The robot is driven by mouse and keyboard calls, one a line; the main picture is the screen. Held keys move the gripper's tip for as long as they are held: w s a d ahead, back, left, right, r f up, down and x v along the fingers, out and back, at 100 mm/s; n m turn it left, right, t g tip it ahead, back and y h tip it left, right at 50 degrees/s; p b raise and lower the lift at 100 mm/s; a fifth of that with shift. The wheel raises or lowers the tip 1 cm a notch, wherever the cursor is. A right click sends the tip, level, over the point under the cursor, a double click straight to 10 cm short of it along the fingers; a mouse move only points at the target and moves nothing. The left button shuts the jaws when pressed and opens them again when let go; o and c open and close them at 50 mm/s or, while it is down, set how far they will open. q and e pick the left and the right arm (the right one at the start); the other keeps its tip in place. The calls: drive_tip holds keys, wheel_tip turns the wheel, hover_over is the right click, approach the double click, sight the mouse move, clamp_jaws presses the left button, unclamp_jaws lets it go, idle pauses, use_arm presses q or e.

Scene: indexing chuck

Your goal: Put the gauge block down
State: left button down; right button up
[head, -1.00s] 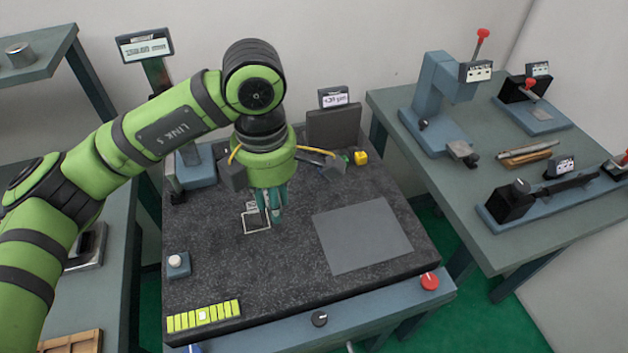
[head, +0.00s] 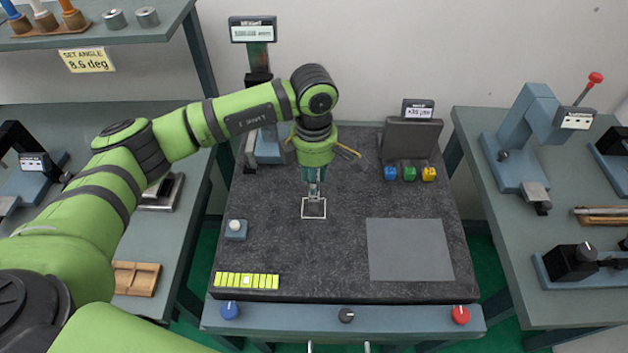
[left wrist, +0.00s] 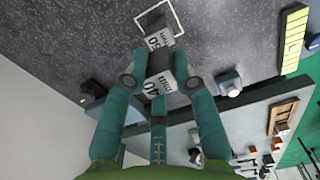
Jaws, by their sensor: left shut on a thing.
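My left gripper (head: 314,186) points down over the white square outline (head: 304,217) on the dark granite plate. In the left wrist view its teal fingers (left wrist: 160,82) are shut on a grey gauge block (left wrist: 158,86) with a white label that seems to read 40 mm. Another grey block (left wrist: 156,28), labelled 50, stands at the white outline, just beyond the held one. I cannot tell whether the two blocks touch. In the head view the fingers mostly hide both blocks. My right gripper is not in view.
On the plate lie a grey mat (head: 410,250), a yellow-green strip (head: 246,281) and a white-button box (head: 236,229). Side benches flank the plate. Bare granite surrounds the outline.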

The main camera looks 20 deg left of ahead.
use_arm(q)
wheel_tip(320, 180, down, 3)
drive_tip(key=shift+f+p, duration=0.1)
drive_tip(key=shift+p, duration=0.6)
drive_tip(key=shift+f, duration=0.1)
drive_tip(key=shift+f+b, duration=0.25)
drive_tip(key=shift+b, duration=0.1)
drive_tip(key=c, duration=1)
unclamp_jaws()
drive_tip(key=shift+r, duration=0.15)
